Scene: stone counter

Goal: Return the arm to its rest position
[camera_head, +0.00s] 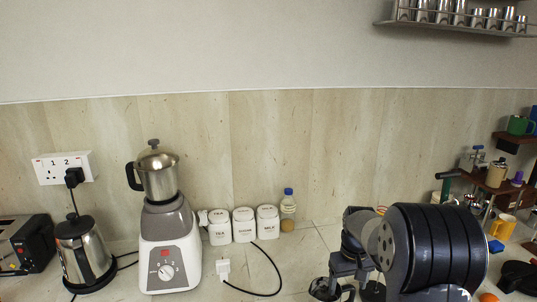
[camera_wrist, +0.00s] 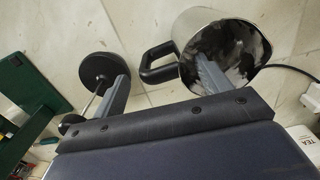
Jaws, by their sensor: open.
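My gripper (camera_head: 352,272) is at the lower right of the head view, low over the counter, with my dark arm behind it. In the wrist view my gripper (camera_wrist: 163,70) shows two grey fingers spread well apart with nothing clamped between them. A metal jar (camera_wrist: 246,38) with a black handle lies beyond the right finger, which overlaps it in the picture. I cannot tell whether they touch. In the head view my arm hides part of the counter.
A mixer grinder (camera_head: 170,251), a kettle (camera_head: 83,253) and a toaster (camera_head: 26,243) stand at left. Several white canisters (camera_head: 244,226) and a blue-capped bottle (camera_head: 288,204) stand by the wall. A yellow mug (camera_head: 503,227) and a rack (camera_head: 496,180) are at right. A metal shelf (camera_head: 455,28) hangs above.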

